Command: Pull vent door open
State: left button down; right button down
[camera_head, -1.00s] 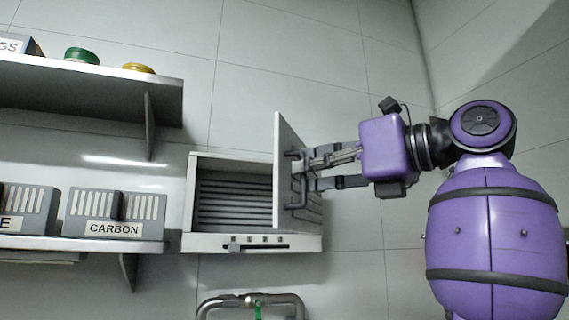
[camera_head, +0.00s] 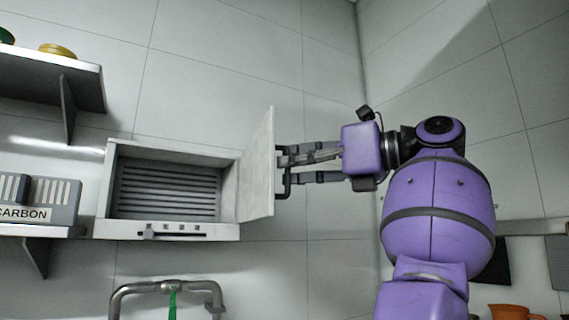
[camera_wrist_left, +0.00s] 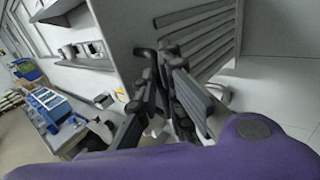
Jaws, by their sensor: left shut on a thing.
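The vent door (camera_head: 257,165) stands open, hinged at the right side of the pale vent box (camera_head: 222,232). The dark slatted opening (camera_head: 165,190) of the box is exposed. My left gripper (camera_head: 284,168) is on the outer side of the door, shut on the dark door handle (camera_head: 286,190). In the left wrist view, the gripper fingers (camera_wrist_left: 168,78) close around the handle (camera_wrist_left: 145,54), in front of the door's slatted outer face (camera_wrist_left: 190,38). Part of the handle is hidden by the fingers. My right gripper is not in view.
A shelf with a carbon cartridge (camera_head: 38,200) stands left of the vent box, and a higher shelf (camera_head: 50,82) is above it. A metal pipe frame (camera_head: 165,287) is below. An orange jug (camera_head: 512,312) is at the lower right.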

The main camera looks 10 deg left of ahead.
pick_arm(q)
jog(key=w+d, duration=0.2)
jog(key=w+d+b, duration=0.1)
jog(key=shift+r, duration=0.25)
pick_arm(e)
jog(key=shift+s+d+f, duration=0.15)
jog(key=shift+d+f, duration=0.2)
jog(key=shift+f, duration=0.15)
pick_arm(q)
jog(key=c, duration=2.2)
grip_release()
jog(key=shift+o, duration=1.1)
jog(key=shift+w+a, duration=0.1)
jog(key=shift+o, duration=0.4)
jog(key=shift+w+a+f, duration=0.1)
jog(key=shift+a+f, duration=0.05)
jog(key=shift+d, duration=0.25)
jog(key=shift+a+f, duration=0.1)
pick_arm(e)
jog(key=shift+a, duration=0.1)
